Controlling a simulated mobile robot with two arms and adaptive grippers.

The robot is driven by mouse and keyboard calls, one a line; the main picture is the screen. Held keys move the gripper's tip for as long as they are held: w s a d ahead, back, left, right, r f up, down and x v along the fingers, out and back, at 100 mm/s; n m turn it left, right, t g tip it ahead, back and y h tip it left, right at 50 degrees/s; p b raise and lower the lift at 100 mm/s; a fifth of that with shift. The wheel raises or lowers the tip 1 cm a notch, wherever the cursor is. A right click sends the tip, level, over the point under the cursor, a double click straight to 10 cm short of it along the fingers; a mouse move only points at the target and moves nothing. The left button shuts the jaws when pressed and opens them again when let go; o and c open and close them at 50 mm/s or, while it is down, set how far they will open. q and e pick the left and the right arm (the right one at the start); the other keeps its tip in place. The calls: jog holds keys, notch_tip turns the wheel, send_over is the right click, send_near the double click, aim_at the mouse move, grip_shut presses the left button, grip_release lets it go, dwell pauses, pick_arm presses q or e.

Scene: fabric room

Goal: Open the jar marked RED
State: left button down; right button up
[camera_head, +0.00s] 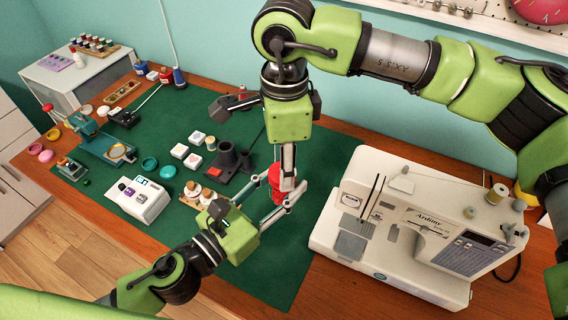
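A red jar (275,180) is at the right part of the green mat, between my two grippers. Its label cannot be read here, and fingers cover part of it. My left gripper (284,200) reaches in from the lower left with its fingers around the jar's body, and appears shut on it. My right gripper (283,172) points down from above with its fingers at the jar's top. One finger passes in front of the red top, and whether they grip it is not clear. I cannot see any gap between lid and body.
A white sewing machine (415,225) stands close on the right. A dark holder (228,160), small white blocks (180,151) and a white device (142,199) lie to the left on the green mat (250,265). The mat's front part is mostly clear.

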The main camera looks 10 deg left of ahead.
pick_arm(q)
jog(key=shift+s+d, duration=0.1)
pick_arm(e)
jog(key=n, duration=0.5)
jog(key=shift+w+n, duration=0.2)
jog(key=shift+n, duration=0.2)
jog(key=n, duration=0.3)
jog(key=shift+a, duration=0.1)
jog(key=n, duration=0.5)
jog(key=shift+a+n, duration=0.1)
jog(key=shift+n, duration=0.3)
jog(key=n, duration=0.4)
jog(key=shift+r+n, duration=0.1)
jog(key=shift+n, duration=0.3)
jog(key=shift+r, duration=0.15)
jog(key=shift+r, duration=0.95)
